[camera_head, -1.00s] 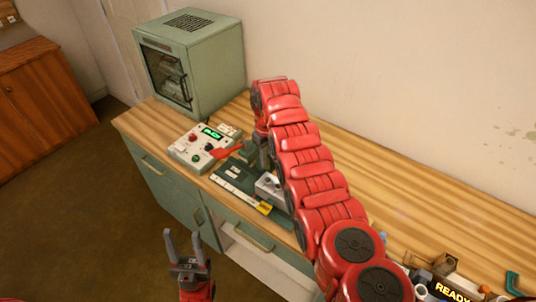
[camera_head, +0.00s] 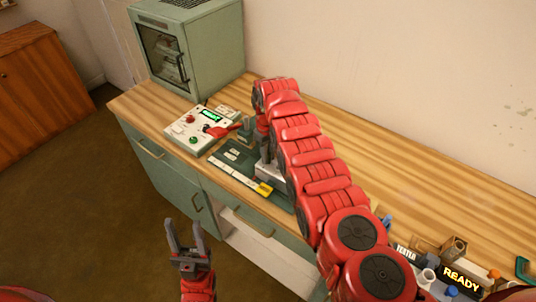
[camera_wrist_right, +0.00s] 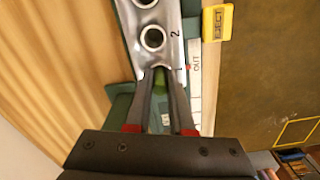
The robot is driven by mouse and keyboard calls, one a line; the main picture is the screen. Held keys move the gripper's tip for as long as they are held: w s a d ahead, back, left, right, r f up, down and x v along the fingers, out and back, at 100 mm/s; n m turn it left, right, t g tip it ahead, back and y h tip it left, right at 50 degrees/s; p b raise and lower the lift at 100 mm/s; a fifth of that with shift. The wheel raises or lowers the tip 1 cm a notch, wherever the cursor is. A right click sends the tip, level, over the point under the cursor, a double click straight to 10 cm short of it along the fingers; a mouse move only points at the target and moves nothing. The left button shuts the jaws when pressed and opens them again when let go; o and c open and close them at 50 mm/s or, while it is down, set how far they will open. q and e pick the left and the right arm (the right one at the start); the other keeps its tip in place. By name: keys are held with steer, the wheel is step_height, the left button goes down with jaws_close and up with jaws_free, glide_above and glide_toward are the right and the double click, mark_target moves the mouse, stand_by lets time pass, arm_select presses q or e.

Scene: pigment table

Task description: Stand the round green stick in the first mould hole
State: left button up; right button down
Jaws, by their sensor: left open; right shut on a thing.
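The metal mould (camera_wrist_right: 153,38) is a grey bar with a row of round holes, marked 1 and 2 in the right wrist view. In the head view the mould (camera_head: 272,173) shows partly behind my right arm. My right gripper (camera_wrist_right: 160,82) is shut on the round green stick (camera_wrist_right: 158,77), at the hole marked 1. Only a little green shows between the fingertips. I cannot tell how far the stick is in the hole, whose near side is hidden. My left gripper (camera_head: 184,232) is open and empty, in front of the bench.
A control box (camera_head: 201,131) with a lit display and a green oven-like cabinet (camera_head: 186,50) stand at the left of the bench. A yellow EJECT tag (camera_wrist_right: 217,22) is beside the mould. A READY sign (camera_head: 462,283) and small items crowd the right end.

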steer(key=c, duration=0.7)
jaws_free()
steer(key=shift+r, duration=0.1)
steer(key=shift+w+r+b, duration=0.1)
steer(key=shift+r+b, duration=0.2)
steer(key=shift+r, duration=0.3)
step_height(320, 180, up, 8)
steer(key=shift+r+b, duration=0.1)
steer(key=shift+b, duration=1.05)
step_height(320, 180, up, 8)
steer(key=p, duration=0.5)
steer(key=shift+p, duration=0.3)
